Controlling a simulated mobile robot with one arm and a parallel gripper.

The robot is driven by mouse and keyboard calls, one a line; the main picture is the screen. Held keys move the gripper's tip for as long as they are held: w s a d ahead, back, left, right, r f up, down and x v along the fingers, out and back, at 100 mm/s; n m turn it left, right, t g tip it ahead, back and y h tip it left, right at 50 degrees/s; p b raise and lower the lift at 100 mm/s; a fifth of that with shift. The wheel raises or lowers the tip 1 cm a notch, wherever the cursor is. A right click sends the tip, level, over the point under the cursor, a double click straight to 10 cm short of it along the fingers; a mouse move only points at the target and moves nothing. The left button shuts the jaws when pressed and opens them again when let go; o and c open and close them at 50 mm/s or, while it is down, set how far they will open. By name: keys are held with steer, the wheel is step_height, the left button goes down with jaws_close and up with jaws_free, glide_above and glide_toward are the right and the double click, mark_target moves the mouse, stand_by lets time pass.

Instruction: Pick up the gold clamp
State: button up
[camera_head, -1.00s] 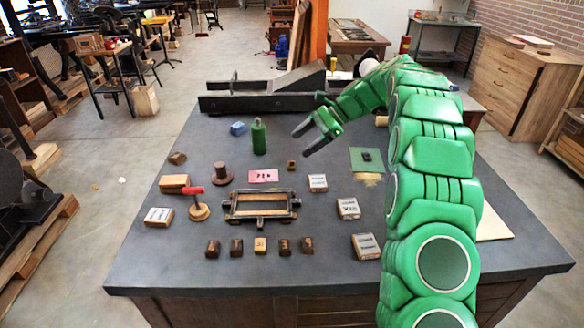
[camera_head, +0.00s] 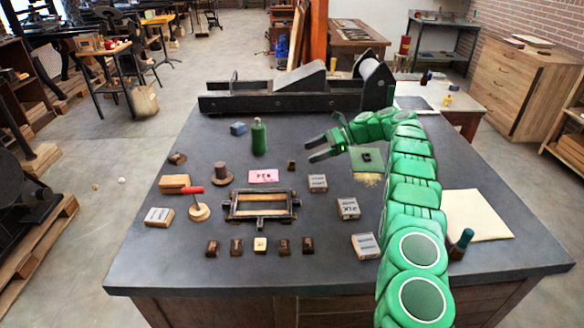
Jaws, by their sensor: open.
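I cannot surely pick out a gold clamp at this size. A small brown-gold block (camera_head: 291,165) stands on the dark table top, behind the right part of the wooden frame (camera_head: 232,207), and may be it. My gripper (camera_head: 311,150) is open and empty, with its two dark fingers pointing left. In the picture its fingertips are just above and to the right of the small block, apart from it. I cannot tell their height over the table.
A green bottle (camera_head: 259,140) and a blue block (camera_head: 238,128) stand left of my gripper. A pink card (camera_head: 263,176), labelled boxes (camera_head: 348,208) and a row of small blocks (camera_head: 260,244) lie nearer. A long dark press (camera_head: 290,102) spans the back.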

mark_target(291, 164)
steer(key=shift+w+d+f, duration=0.15)
steer(key=shift+f, duration=0.4)
steer(key=shift+x, duration=1.05)
steer(key=shift+f+x, duration=0.2)
steer(key=shift+x, duration=2.5)
steer(key=shift+w+f, duration=0.15)
steer(key=shift+f, duration=0.05)
steer(key=c, duration=1.2)
steer(key=shift+o, duration=0.2)
steer(key=shift+r, duration=0.1)
